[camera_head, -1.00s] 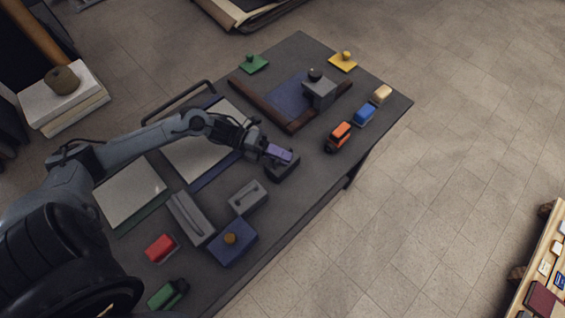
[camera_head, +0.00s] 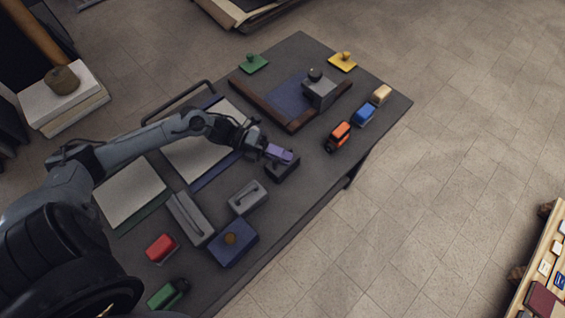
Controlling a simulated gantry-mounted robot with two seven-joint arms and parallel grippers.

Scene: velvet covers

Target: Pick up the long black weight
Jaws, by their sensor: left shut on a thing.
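A dark, nearly black block-shaped weight (camera_head: 284,174) sits at the middle of the table, near its front edge. My left gripper (camera_head: 278,155) is at the top of this weight and shut on it; its fingers and a purple part hide the weight's top. I cannot tell whether the weight is clear of the table. A long grey weight with a slot (camera_head: 190,218) and a shorter grey weight with a handle (camera_head: 248,199) lie to the lower left. My right gripper is not in view.
The dark table (camera_head: 330,170) also holds a blue block with a brown knob (camera_head: 233,245), a red block (camera_head: 161,248) and a green one (camera_head: 165,295). Small orange (camera_head: 339,135), blue (camera_head: 363,114) and tan (camera_head: 380,94) blocks line the right edge. A grey knobbed block (camera_head: 319,90) stands by a brown frame.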

